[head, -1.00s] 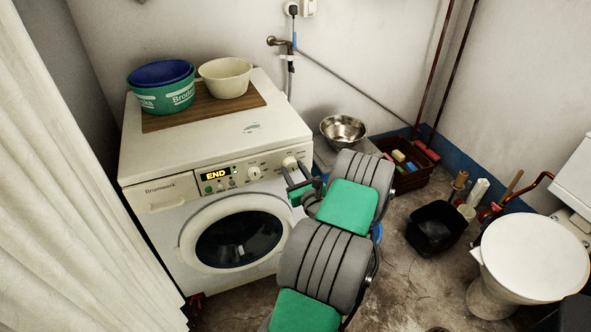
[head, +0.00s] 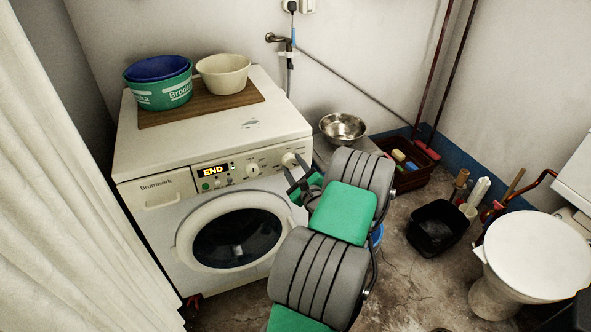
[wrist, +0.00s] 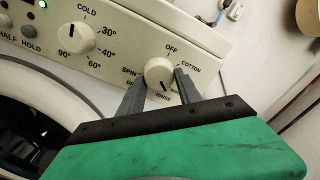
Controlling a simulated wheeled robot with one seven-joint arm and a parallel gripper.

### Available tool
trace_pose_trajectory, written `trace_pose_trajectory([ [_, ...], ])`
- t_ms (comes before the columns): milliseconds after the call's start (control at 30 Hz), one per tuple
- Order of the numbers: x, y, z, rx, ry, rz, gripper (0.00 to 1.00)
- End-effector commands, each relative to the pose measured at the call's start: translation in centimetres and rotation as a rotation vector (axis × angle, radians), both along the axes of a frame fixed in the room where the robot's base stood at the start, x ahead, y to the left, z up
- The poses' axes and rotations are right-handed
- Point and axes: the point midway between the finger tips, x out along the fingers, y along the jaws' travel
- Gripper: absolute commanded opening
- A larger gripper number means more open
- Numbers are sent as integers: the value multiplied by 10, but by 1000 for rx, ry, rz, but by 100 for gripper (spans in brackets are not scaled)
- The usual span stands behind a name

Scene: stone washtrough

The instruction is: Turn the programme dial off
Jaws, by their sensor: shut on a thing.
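The programme dial (wrist: 159,72) is a round cream knob at the right of the washing machine's panel. OFF is printed above it, COTTON to its right, RINSE below and SPIN to its left. My gripper (wrist: 160,80) is shut on the dial, one grey finger on each side. In the head view my gripper (head: 294,170) reaches the panel's right end and partly covers the dial. The white washing machine (head: 150,219) shows END on its lit display (head: 213,170).
A temperature dial (wrist: 76,37) sits left of the programme dial. Blue and green tubs (head: 160,92) and a cream bowl (head: 223,73) stand on a board on the machine. A steel bowl (head: 342,128) is behind my arm. A curtain (head: 60,180) hangs at left.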

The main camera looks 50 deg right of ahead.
Motion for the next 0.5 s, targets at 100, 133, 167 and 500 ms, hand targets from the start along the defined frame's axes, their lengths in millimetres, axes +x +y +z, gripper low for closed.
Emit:
trace_pose_trajectory([
  [100,-1,-2,0,-98,52,-5,0],
  [133,-1,-2,0,-122,67,-5,0],
  [167,-1,-2,0,-147,81,-4,0],
  [500,-1,-2,0,-425,247,-2,0],
])
